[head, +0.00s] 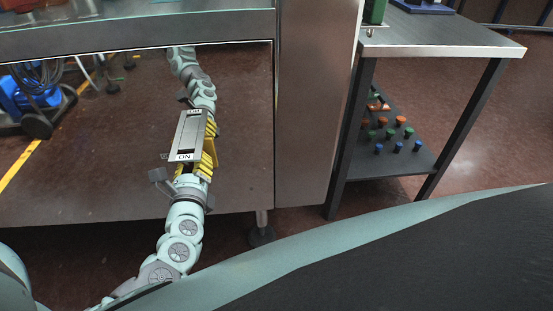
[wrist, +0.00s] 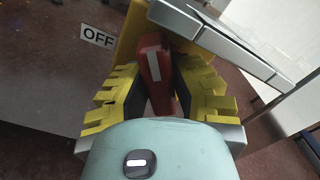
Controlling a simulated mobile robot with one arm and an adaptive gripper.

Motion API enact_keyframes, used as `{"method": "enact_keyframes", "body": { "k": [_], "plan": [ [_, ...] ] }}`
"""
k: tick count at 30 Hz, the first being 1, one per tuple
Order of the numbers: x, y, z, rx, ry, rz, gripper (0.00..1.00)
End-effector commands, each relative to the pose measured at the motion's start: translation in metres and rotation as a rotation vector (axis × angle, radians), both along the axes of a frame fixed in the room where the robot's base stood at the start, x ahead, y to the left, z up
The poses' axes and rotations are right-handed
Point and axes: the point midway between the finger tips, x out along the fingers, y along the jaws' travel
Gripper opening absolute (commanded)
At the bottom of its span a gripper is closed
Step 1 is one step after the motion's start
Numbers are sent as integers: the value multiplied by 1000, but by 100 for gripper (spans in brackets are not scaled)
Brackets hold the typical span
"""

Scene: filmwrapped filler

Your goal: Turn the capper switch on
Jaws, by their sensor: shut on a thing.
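The capper switch is a grey box (head: 187,138) on the polished steel panel, with an ON label (head: 183,157) at its lower end in the head view. In the wrist view an OFF label (wrist: 98,37) is on the panel at left. The switch's red handle (wrist: 152,50), with a white stripe, stands between the yellow fingers of my gripper (wrist: 161,88). My gripper is shut on the handle. In the head view my gripper (head: 205,160) is at the right side of the box, which hides the handle. The handle's exact setting cannot be told.
The steel panel (head: 95,175) mirrors my arm and the floor. A steel table (head: 440,42) stands at right, its lower shelf (head: 360,165) holding small red, green and blue parts. A machine foot (head: 262,236) stands below the panel. Brown floor (head: 480,130) is clear at far right.

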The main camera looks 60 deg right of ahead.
Motion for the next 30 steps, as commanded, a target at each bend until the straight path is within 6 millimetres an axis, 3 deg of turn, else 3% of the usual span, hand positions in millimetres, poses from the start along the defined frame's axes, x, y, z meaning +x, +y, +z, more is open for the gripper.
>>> {"method": "enact_keyframes", "body": {
  "k": [15, 30],
  "plan": [
    [-1, -1, -1, 292, -337, -5, 0],
    [-2, -1, -2, 409, -471, -7, 0]
  ]
}}
